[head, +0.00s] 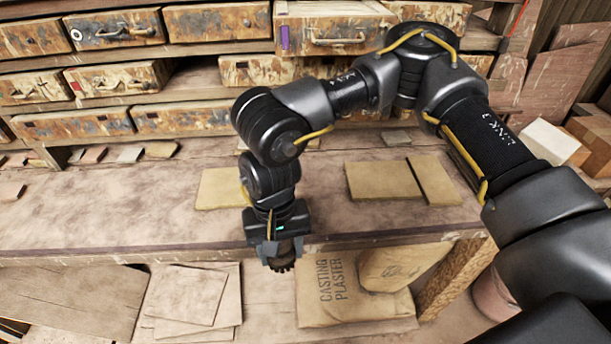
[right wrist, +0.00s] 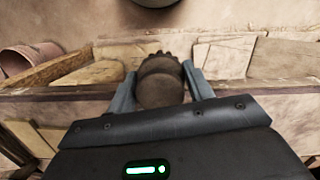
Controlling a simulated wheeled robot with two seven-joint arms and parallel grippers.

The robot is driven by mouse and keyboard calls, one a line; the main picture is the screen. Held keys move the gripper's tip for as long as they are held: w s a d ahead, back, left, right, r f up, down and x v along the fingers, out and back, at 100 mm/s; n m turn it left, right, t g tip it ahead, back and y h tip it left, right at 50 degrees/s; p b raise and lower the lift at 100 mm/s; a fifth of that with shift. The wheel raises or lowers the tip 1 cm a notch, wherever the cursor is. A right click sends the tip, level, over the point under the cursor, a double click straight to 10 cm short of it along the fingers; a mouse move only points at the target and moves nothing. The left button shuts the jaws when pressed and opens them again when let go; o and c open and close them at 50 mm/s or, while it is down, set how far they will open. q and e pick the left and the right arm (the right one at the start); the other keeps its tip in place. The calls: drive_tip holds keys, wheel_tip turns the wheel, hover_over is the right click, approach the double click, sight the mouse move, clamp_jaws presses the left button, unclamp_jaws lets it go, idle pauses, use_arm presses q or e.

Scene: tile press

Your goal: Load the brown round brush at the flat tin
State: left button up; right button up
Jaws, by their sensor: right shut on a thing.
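My right gripper (head: 282,250) is shut on the brown round brush (head: 282,264). It holds the brush beyond the bench's front edge, with the dark bristle end pointing down. In the right wrist view the brush (right wrist: 160,85) sits between the two grey fingers of the gripper (right wrist: 160,88), its bristle end away from the palm. No flat tin can be made out in either view. My left gripper is not in view.
The wooden bench (head: 120,205) is largely bare. Tan boards (head: 378,180) lie on it behind my right arm, and small tiles lie at its back left. Drawers (head: 115,80) line the back. A casting plaster sack (head: 340,295) stands below the bench edge.

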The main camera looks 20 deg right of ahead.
drive_tip(key=w+d+r+m+t+p, duration=0.1)
drive_tip(key=w+m, duration=0.4)
drive_tip(key=m, duration=0.5)
drive_tip(key=w+d+r+m+t+p, duration=0.1)
drive_tip(key=w+m, duration=0.4)
drive_tip(key=m, duration=0.6)
drive_tip(key=w+d+r+m+p, duration=0.1)
drive_tip(key=w+d+m+p, duration=0.2)
drive_tip(key=m, duration=0.7)
drive_tip(key=shift+w+d+t+p, duration=0.3)
drive_tip(key=shift+w+d+t, duration=0.1)
drive_tip(key=shift+w+d, duration=0.55)
drive_tip(key=shift+s, duration=0.1)
drive_tip(key=shift+f+b, duration=2.5)
drive_tip(key=shift+f, duration=0.4)
drive_tip(key=shift+f+b, duration=0.35)
drive_tip(key=shift+f, duration=0.15)
